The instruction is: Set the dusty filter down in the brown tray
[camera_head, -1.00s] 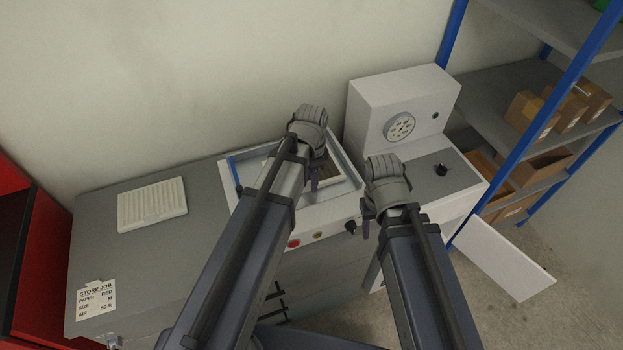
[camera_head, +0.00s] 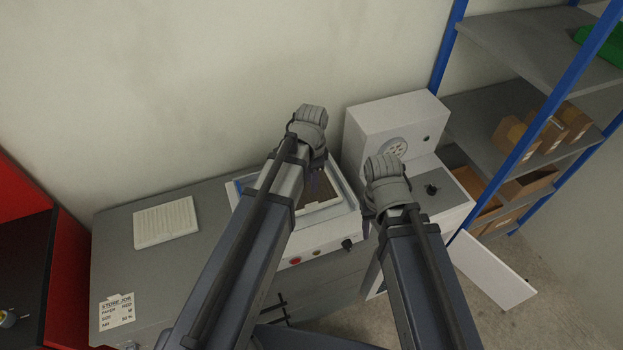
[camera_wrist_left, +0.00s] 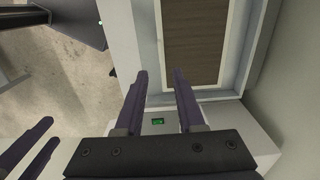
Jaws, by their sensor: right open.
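A brown panel with fine ribs, which looks like the dusty filter (camera_head: 327,187), lies in a pale frame in the square recess of the grey bench; my left arm partly covers it. It fills the upper middle of the left wrist view (camera_wrist_left: 200,40). My left gripper (camera_head: 315,184) is over the recess with its fingers apart; nothing shows between them in the left wrist view (camera_wrist_left: 160,95). My right gripper (camera_head: 368,220) is open and empty right of the recess; its fingers show at the lower left of the wrist view. I cannot make out a brown tray.
A clean white ribbed filter (camera_head: 166,221) lies on the bench at the left, with a job card (camera_head: 117,311) in front. A white machine (camera_head: 395,125) stands right of the recess. A blue-post shelf (camera_head: 490,120) with brown boxes is further right, and a red cabinet (camera_head: 30,215) is at the left edge.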

